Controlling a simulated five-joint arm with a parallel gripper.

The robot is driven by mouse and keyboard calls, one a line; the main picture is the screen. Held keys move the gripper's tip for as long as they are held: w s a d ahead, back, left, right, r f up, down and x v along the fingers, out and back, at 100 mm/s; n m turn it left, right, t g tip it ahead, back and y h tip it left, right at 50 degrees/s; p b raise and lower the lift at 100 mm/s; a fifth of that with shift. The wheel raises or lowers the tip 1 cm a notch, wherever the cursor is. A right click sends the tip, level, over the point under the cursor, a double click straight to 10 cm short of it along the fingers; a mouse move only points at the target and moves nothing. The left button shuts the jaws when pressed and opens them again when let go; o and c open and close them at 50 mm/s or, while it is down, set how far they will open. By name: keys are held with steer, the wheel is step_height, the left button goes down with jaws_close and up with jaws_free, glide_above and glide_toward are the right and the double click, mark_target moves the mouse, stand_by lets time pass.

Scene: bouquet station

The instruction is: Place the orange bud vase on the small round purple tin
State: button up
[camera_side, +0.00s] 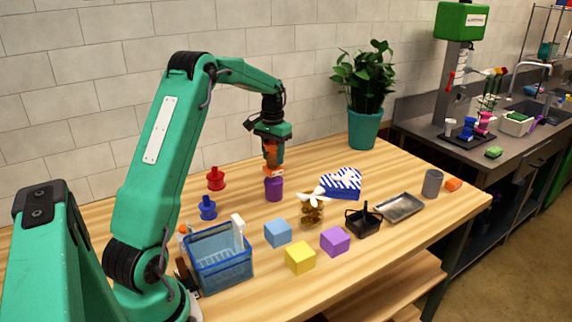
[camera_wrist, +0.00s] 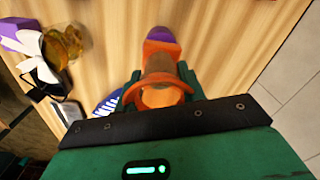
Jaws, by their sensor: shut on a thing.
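The orange bud vase (camera_side: 273,171) is held upright in my gripper (camera_side: 271,158), directly over the small round purple tin (camera_side: 274,190). In the side view the foot of the vase looks level with the tin's top; I cannot tell whether they touch. In the wrist view the vase's open orange rim (camera_wrist: 162,97) faces the camera between the fingers of my gripper (camera_wrist: 160,88). The tin (camera_wrist: 161,34) shows there just beyond the vase's foot, mostly hidden by it. My gripper is shut on the vase.
Red (camera_side: 216,179) and blue (camera_side: 208,208) spools stand left of the tin. A blue basket (camera_side: 222,262), several cubes, an amber jar (camera_side: 311,212) with a white flower and a striped heart box (camera_side: 342,182) lie in front and right. A potted plant (camera_side: 364,127) stands behind.

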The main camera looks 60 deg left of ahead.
steer(key=shift+f, duration=1.1)
steer(key=shift+f, duration=0.15)
steer(key=o, duration=1.2)
step_height(320, 180, up, 12)
steer(key=shift+r, duration=0.15)
steer(key=shift+d+r, duration=0.1)
steer(key=shift+d, duration=0.05)
